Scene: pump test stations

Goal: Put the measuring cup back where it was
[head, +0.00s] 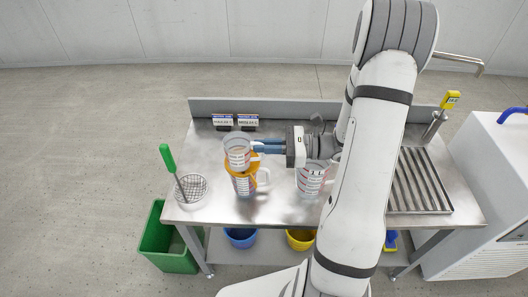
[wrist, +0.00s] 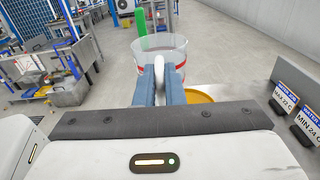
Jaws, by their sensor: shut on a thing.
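My gripper (head: 268,146) reaches in from the right with its blue fingers shut on the handle of a clear measuring cup (head: 237,147). The cup is held about upright above the table, with red markings on its wall. In the wrist view the cup (wrist: 153,48) shows beyond the fingers (wrist: 159,85), which close on its pale handle. Just below it in the head view is a second clear jug (head: 243,187) with an orange, funnel-like top. A third clear jug marked 1 L (head: 312,181) stands to the right, partly behind my arm.
A white wire-mesh basket (head: 192,188) with a green-handled tool is at the table's left edge. Two small signs (head: 234,121) stand at the back. A green bin (head: 168,245) and blue and yellow buckets (head: 300,240) are below.

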